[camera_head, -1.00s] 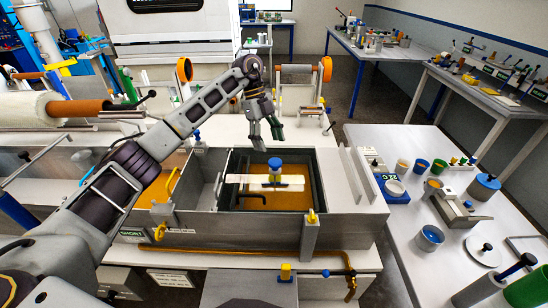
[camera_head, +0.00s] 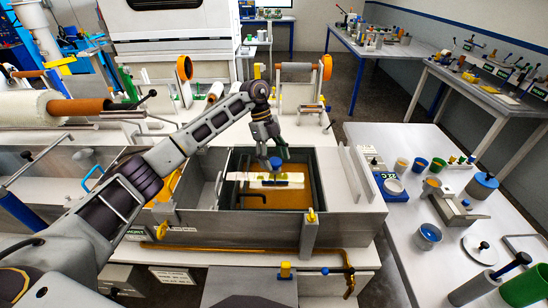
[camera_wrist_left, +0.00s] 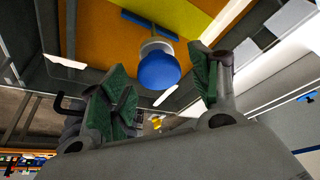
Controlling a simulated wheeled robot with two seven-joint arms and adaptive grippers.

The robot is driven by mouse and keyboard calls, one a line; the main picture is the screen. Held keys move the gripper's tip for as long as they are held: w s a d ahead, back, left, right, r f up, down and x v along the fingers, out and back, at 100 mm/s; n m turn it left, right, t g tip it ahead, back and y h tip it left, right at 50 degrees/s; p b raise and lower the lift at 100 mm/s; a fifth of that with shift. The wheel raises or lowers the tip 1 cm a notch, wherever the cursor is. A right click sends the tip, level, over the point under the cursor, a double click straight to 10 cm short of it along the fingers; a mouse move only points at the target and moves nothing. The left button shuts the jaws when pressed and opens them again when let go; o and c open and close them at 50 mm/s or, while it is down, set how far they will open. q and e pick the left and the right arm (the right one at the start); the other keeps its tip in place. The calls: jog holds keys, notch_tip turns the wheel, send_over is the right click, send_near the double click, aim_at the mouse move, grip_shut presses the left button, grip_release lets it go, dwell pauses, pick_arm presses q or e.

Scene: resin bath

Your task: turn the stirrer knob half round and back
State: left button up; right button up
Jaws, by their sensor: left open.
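The stirrer knob (camera_head: 276,162) is a blue cap above the orange bath (camera_head: 262,201), at a pale crossbar (camera_head: 250,178). In the left wrist view the knob (camera_wrist_left: 158,70) is round and blue, on a white stem with a blue bar behind it. My left gripper (camera_head: 270,154) is right over the knob in the head view, partly covering it. In the wrist view its green-padded fingers (camera_wrist_left: 162,82) are spread, one on each side of the knob; I cannot tell whether either touches it. My right gripper is not in view.
The bath's grey metal walls (camera_head: 245,222) surround the knob. Upright plates (camera_head: 353,172) stand at its right. A side table at right holds cups, a blue-topped pot (camera_head: 482,184) and a green cup (camera_head: 526,289). A roller with an orange end (camera_head: 184,68) stands behind.

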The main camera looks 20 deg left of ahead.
pick_arm(q)
jog(key=c, duration=1)
